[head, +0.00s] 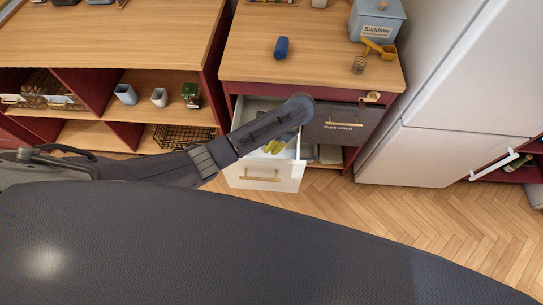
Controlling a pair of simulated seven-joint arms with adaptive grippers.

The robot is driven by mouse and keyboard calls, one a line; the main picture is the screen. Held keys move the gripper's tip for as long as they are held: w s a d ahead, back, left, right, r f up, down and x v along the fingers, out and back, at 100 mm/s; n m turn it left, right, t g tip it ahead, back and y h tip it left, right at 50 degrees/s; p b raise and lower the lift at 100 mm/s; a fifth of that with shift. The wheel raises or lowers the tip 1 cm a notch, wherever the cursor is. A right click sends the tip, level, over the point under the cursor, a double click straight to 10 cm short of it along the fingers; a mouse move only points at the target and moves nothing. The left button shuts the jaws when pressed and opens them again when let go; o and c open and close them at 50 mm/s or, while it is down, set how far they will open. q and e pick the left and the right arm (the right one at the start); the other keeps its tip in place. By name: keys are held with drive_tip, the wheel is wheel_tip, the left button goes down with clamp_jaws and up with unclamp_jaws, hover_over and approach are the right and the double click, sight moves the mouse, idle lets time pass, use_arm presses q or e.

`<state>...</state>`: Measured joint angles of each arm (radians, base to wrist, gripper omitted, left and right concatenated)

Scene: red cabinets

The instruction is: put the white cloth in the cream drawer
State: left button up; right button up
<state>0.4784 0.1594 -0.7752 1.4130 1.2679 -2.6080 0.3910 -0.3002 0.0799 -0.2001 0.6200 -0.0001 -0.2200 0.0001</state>
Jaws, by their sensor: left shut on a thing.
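The cream drawer (238,171) is pulled open below the wooden counter, its front facing me. My left arm reaches across it from the left. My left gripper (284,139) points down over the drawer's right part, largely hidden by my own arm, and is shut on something. A pale patch beside the fingers looks like the white cloth (292,149); most of it is hidden, and I cannot tell whether it touches the drawer floor. A yellow-green item (274,146) shows inside the drawer. My right gripper is out of view.
A grey drawer front (350,118) labelled for dark wash is right of the cream drawer, with an open shelf below. The counter (245,60) holds a blue item (281,47), a tin (376,22) and a scoop. A white fridge (450,100) stands right.

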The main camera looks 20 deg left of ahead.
sight(271, 157)
use_arm(q)
drive_tip(key=shift+f, duration=6)
drive_tip(key=o, duration=0.7)
drive_tip(key=shift+f, duration=0.1)
drive_tip(key=v, duration=1.2)
drive_tip(key=shift+w, duration=0.1)
